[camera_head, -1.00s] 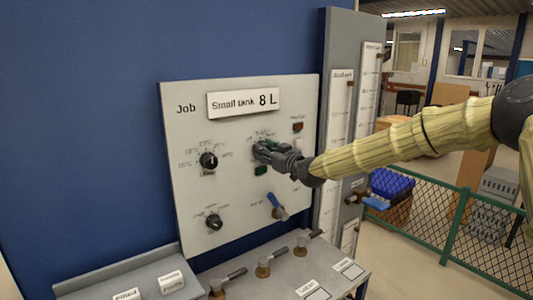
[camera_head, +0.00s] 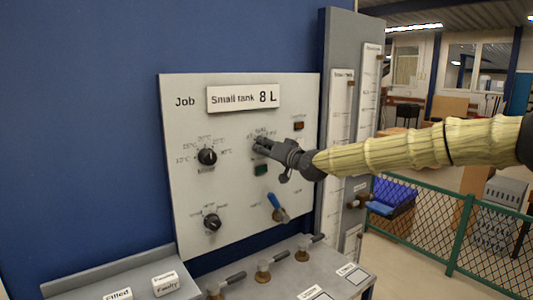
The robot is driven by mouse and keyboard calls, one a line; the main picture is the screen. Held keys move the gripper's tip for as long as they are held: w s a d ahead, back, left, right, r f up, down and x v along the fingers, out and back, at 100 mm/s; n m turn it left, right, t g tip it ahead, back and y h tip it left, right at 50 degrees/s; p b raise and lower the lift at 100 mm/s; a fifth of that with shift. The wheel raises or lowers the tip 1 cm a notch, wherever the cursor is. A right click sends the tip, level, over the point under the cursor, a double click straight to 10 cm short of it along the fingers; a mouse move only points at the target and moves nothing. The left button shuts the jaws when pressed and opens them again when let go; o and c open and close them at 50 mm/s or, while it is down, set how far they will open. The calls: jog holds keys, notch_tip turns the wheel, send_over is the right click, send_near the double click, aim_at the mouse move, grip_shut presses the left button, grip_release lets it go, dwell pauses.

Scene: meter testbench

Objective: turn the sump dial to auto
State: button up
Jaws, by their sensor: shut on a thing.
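A pale upright panel (camera_head: 240,205) carries several dials. My gripper (camera_head: 260,146) points left at the panel's upper middle, its fingers shut on a dial that they almost wholly hide. The small print above that dial is too blurred to read, so its setting cannot be told. A black dial (camera_head: 207,157) with temperature marks sits to the left, apart from my gripper. Another black dial (camera_head: 212,222) sits at the lower left, its print also too blurred to read.
A blue-handled lever (camera_head: 276,205) is below my gripper, with a green button (camera_head: 261,169) between them. A job sign (camera_head: 243,98) reads "Small tank 8 L". Tall gauges (camera_head: 340,130) stand to the right. Several valve handles line the bench (camera_head: 285,277) below.

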jog(key=shift+w+d+r+m, duration=0.1)
jog(key=shift+d+r+m, duration=0.05)
jog(key=shift+m, duration=0.15)
jog(key=o, duration=1)
jog(key=shift+o, duration=0.2)
jog(key=v, duration=1.2)
